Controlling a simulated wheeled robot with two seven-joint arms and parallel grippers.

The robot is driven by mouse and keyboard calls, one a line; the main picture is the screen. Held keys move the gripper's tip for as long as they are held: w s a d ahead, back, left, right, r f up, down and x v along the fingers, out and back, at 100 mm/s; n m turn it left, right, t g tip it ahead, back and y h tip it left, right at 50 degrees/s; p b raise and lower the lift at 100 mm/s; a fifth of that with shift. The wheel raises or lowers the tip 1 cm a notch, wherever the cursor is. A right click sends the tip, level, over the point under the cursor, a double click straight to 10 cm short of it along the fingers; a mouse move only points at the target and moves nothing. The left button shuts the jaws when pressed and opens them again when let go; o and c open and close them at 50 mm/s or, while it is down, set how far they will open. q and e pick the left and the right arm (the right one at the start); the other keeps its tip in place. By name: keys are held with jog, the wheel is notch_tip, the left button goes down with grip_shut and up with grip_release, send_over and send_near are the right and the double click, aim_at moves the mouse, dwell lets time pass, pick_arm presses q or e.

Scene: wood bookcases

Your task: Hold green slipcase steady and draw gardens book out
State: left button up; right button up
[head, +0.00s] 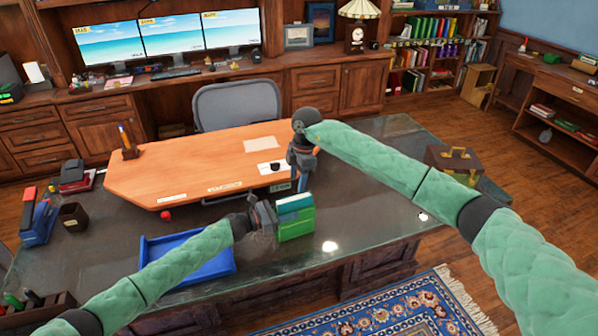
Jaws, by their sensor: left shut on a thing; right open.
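The green slipcase (296,228) stands upright near the front edge of the dark desk. A teal book with pale page edges (295,203) shows at its top; I take it as the gardens book, but its title is too small to read. My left gripper (266,216) is shut on the slipcase's left side. My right gripper (301,184) is open, pointing down just behind and above the book. From this angle I cannot tell whether its fingers touch the book. The fingertips are small and partly hidden.
A blue tray (216,268) lies left of the slipcase, under my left arm. An orange wooden desk panel (190,165) is behind. A brown case (452,158) sits at the desk's right end. The dark desktop (370,215) right of the slipcase is mostly clear.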

aim_at(295, 198)
jog(key=f, duration=0.3)
jog(key=a+f, duration=0.1)
jog(key=f, duration=0.5)
jog(key=shift+s+a, duration=0.15)
jog(key=shift+s, duration=0.1)
